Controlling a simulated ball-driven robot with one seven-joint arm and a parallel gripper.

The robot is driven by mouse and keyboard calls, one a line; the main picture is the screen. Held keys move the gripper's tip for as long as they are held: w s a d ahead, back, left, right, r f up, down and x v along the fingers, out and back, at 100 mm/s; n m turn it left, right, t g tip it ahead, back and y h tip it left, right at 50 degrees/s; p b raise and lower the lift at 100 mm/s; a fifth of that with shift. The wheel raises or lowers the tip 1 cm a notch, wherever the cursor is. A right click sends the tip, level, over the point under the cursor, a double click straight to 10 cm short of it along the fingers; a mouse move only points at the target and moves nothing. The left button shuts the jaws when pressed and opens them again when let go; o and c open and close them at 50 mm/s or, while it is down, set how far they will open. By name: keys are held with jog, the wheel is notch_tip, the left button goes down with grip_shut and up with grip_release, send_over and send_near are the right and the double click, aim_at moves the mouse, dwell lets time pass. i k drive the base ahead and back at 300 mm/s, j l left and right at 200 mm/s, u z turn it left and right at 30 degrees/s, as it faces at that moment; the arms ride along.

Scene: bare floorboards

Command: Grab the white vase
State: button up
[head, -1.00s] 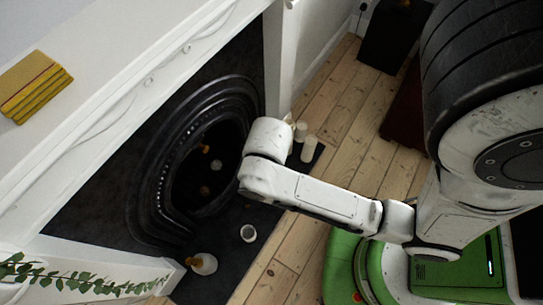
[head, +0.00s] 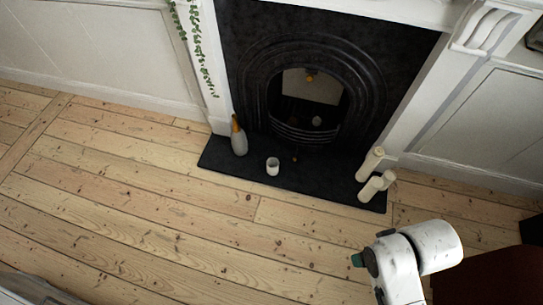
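A white vase with an orange-brown neck (head: 239,140) stands upright at the left end of the black hearth slab, in front of the fireplace. A small white cup-like pot (head: 272,166) stands to its right on the same slab. Part of my white arm shows at the lower right of the head view, well away from the vase. My gripper's fingers cannot be made out, so I cannot see whether it is open or shut.
The black hearth (head: 300,184) is a low slab before the fireplace (head: 370,62). Pale candles (head: 370,164) stand at its right end. A trailing green plant (head: 196,45) hangs at the left. Bare floorboards (head: 150,220) lie open in front and to the left. A dark brown object (head: 495,280) is at the lower right.

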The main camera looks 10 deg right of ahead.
aim_at(273, 164)
jog(key=k+l, duration=0.1)
jog(key=k, duration=0.2)
jog(key=i+j, duration=0.2)
jog(key=i, duration=0.55)
jog(key=i+j+u, duration=0.1)
jog(key=i+j, duration=0.15)
jog(key=i, duration=0.5)
jog(key=i+j, duration=0.15)
jog(key=i, duration=0.6)
jog(key=u, duration=0.05)
